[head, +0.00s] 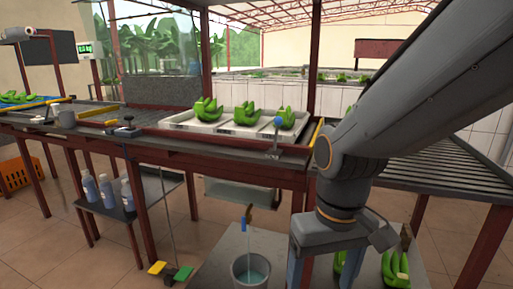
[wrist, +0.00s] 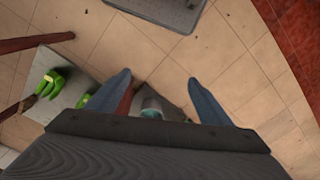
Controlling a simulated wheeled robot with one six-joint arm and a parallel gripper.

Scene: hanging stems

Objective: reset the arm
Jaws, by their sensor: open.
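My arm reaches in from the upper right of the head view, and my gripper (head: 335,272) points down over a low grey table. In the wrist view my gripper (wrist: 159,78) shows two blue-grey fingers spread wide apart, with nothing held between them. A bucket (head: 250,270) of bluish liquid stands left of the gripper in the head view. Green banana bunches (head: 396,268) lie on the low table to the right of the gripper, partly hidden by it. In the wrist view a green bunch (wrist: 53,83) shows at the left, apart from the fingers.
A white tray (head: 180,122) with three green banana bunches sits on the red-framed bench behind. A roller rack (head: 440,172) stands at the right. Bottles (head: 107,190) stand on a low shelf at the left. An orange crate (head: 20,174) is at the far left. Tiled floor (wrist: 235,55) lies open beyond the fingers.

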